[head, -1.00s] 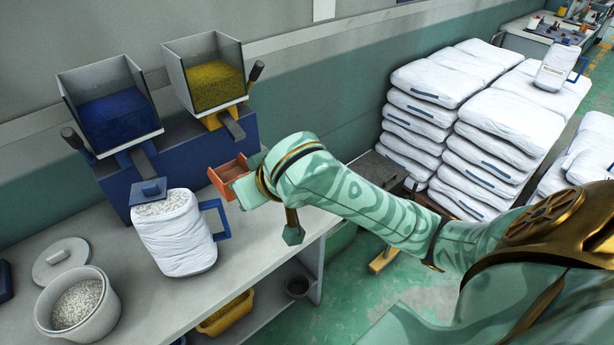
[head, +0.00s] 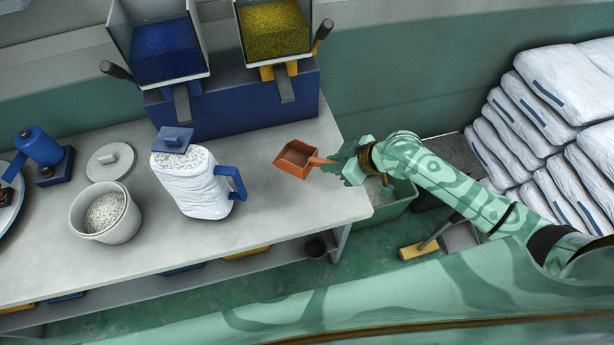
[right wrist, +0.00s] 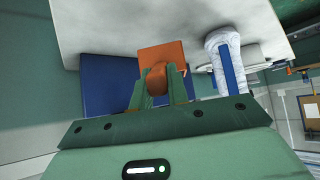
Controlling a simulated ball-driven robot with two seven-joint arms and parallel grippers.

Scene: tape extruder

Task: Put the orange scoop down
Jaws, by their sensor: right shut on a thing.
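The orange scoop (head: 296,159) is held over the right end of the grey bench (head: 270,215) in the head view. Its handle points right into my right gripper (head: 345,162), which is shut on it. In the right wrist view the scoop (right wrist: 162,57) shows between the fingers of my right gripper (right wrist: 160,85). The scoop's pan looks empty in the head view. I cannot tell whether it touches the bench top. My left gripper is not in view.
A white bag-like jug (head: 195,185) with a blue handle stands left of the scoop. Blue (head: 165,48) and yellow (head: 273,30) hoppers stand behind. A pot of pellets (head: 105,212) is farther left. The bench top in front of the scoop is clear.

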